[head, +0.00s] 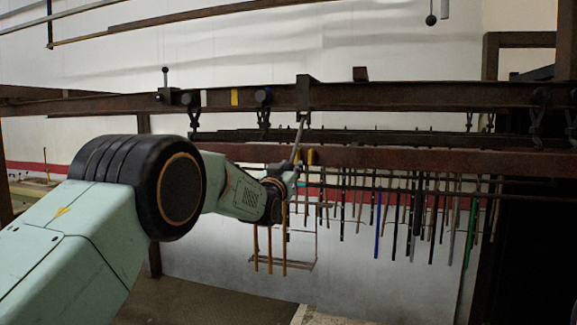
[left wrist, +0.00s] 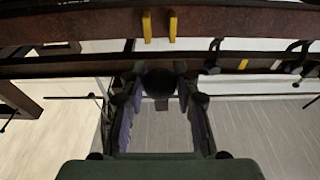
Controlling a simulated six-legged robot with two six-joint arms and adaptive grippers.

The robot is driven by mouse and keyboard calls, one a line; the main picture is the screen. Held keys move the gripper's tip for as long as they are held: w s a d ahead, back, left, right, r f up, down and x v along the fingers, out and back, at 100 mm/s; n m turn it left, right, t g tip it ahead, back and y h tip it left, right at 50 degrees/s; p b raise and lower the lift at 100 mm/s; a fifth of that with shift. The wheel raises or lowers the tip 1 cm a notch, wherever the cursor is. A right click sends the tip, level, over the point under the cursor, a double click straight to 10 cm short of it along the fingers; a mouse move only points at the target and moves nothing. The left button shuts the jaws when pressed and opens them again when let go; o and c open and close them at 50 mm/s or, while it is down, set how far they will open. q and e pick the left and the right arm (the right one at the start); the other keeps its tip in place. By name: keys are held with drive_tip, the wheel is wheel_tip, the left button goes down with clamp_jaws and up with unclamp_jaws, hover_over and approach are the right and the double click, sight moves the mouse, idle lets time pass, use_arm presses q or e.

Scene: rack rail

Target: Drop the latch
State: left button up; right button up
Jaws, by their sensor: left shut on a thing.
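My left gripper (head: 287,174) reaches from the left to just below the brown rack rail (head: 400,95). A thin grey lever (head: 299,138) slants down from a dark bracket (head: 304,92) on the rail to the gripper; it looks like the latch's handle. In the left wrist view, a round black knob (left wrist: 160,82) sits between the fingers of my left gripper (left wrist: 161,98), which is shut on it. The knob is hidden in the head view. Whether the latch itself is engaged cannot be told. My right gripper is not in view.
A block with an upright black-knobbed lever (head: 166,84) stands on the rail at left. Dark hooks (head: 264,108) hang from the rail. A lower brown beam (head: 400,158) runs behind, with several thin rods below it, including a blue one (head: 379,227) and a green one (head: 470,233).

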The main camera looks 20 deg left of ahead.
use_arm(q)
drive_tip(key=shift+w+f, duration=0.5)
drive_tip(key=shift+f, duration=0.25)
drive_tip(key=shift+w+d+f, duration=0.1)
drive_tip(key=shift+w+f, duration=0.85)
drive_tip(key=shift+w, duration=0.25)
drive_tip(key=o, duration=0.8)
drive_tip(key=shift+s+r, duration=0.2)
drive_tip(key=shift+o, duration=1.1)
drive_tip(key=shift+w, duration=0.1)
drive_tip(key=r+b+v, duration=0.1)
drive_tip(key=b+v, duration=0.3)
drive_tip(key=v, duration=0.3)
drive_tip(key=shift+r, duration=0.35)
